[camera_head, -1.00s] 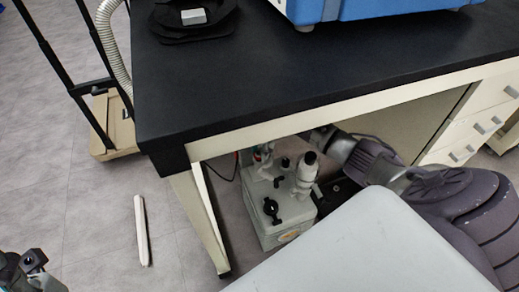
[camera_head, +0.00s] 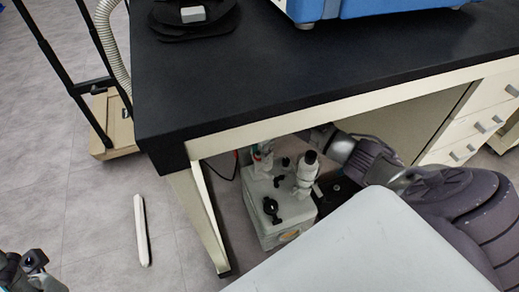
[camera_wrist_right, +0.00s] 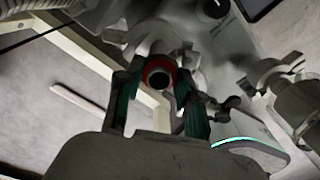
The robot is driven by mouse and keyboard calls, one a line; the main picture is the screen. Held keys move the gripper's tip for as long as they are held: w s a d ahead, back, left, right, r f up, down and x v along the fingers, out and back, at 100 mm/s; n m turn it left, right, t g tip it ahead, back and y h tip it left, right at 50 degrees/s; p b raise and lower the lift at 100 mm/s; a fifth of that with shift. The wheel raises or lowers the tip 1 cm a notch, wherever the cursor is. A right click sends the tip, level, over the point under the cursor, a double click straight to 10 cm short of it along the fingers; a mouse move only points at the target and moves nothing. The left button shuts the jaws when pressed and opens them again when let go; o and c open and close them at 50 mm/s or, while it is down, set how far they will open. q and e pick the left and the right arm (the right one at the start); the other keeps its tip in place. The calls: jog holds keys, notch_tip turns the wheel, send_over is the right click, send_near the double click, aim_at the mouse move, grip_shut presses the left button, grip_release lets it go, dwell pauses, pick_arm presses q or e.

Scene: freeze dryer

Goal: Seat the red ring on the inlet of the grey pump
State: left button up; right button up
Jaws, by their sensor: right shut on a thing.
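The grey pump (camera_head: 285,222) stands on the floor under the bench, with black and white fittings on top. In the right wrist view, the red ring (camera_wrist_right: 157,63) sits between the fingertips of my right gripper (camera_wrist_right: 159,75), which is shut on it. A grey tubular fitting shows at the ring, but I cannot tell whether the ring is around it or only in front of it. In the head view my right gripper (camera_head: 262,158) is partly hidden by the bench edge, over the pump's back left. My left gripper (camera_head: 28,272) is only partly visible at the lower left corner.
The black bench top (camera_head: 290,85) and its pale frame (camera_head: 205,220) overhang the pump closely. Drawers (camera_head: 480,130) stand to the right. A white bar (camera_head: 141,230) lies on the open floor at left. A cart (camera_head: 112,130) stands behind it.

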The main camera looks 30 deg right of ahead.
jog(key=shift+f, duration=0.1)
jog(key=o, duration=1)
jog(key=shift+o, duration=0.2)
jog(key=shift+d, duration=0.2)
